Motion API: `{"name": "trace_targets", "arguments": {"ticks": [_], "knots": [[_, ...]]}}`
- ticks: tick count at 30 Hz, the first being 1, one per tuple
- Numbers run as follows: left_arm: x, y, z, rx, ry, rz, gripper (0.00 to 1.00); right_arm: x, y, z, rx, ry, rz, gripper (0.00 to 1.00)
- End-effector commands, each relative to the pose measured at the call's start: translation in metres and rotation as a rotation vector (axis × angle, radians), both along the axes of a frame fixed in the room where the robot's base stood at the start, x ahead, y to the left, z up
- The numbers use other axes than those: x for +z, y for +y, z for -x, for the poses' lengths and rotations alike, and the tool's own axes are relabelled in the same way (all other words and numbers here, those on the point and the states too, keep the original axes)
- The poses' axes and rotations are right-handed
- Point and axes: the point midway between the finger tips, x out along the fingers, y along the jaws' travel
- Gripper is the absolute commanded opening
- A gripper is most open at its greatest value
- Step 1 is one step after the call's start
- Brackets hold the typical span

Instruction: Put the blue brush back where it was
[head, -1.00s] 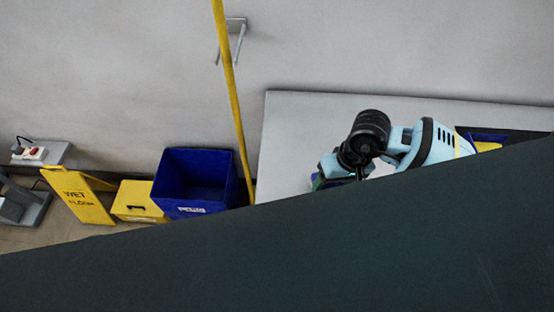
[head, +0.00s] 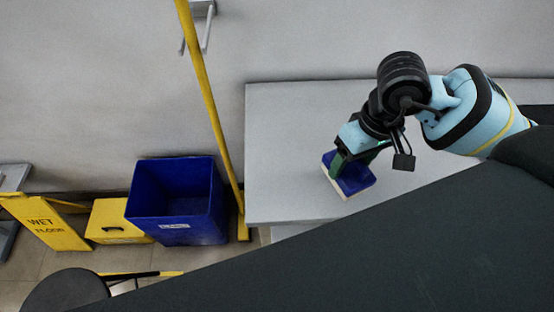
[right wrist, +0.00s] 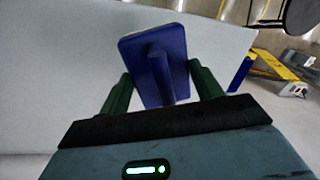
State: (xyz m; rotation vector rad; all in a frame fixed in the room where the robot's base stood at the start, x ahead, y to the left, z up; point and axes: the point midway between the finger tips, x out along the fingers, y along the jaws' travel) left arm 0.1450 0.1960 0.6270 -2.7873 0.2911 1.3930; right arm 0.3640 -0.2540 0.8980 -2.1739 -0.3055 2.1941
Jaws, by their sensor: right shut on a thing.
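The blue brush (head: 356,180) has a blue block with a pale underside. It is in my right gripper (head: 352,160), over the grey table near its left end. In the head view I cannot tell whether it touches the tabletop. The right wrist view shows the brush's blue block and handle (right wrist: 160,72) between the green fingers of my right gripper (right wrist: 160,82), which is shut on it. My left gripper is not in view.
The grey tabletop (head: 290,140) is bare left of the brush. Left of the table stand a yellow pole (head: 210,90), a blue bin (head: 178,200), a yellow box (head: 115,222) and a wet-floor sign (head: 48,222). A dark round top (head: 65,291) is at lower left.

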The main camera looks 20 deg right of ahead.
Motion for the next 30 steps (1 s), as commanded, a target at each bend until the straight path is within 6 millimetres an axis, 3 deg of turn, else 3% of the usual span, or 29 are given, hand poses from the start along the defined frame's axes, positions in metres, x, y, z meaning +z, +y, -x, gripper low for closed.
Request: {"name": "trace_targets", "arguments": {"ticks": [21, 30], "knots": [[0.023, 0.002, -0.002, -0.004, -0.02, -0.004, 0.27, -0.01, 0.098, -0.091, 0.0, -0.002, -0.002, 0.4], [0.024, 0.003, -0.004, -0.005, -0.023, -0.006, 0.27, -0.013, 0.108, -0.102, -0.001, -0.002, 0.0, 0.4]]}}
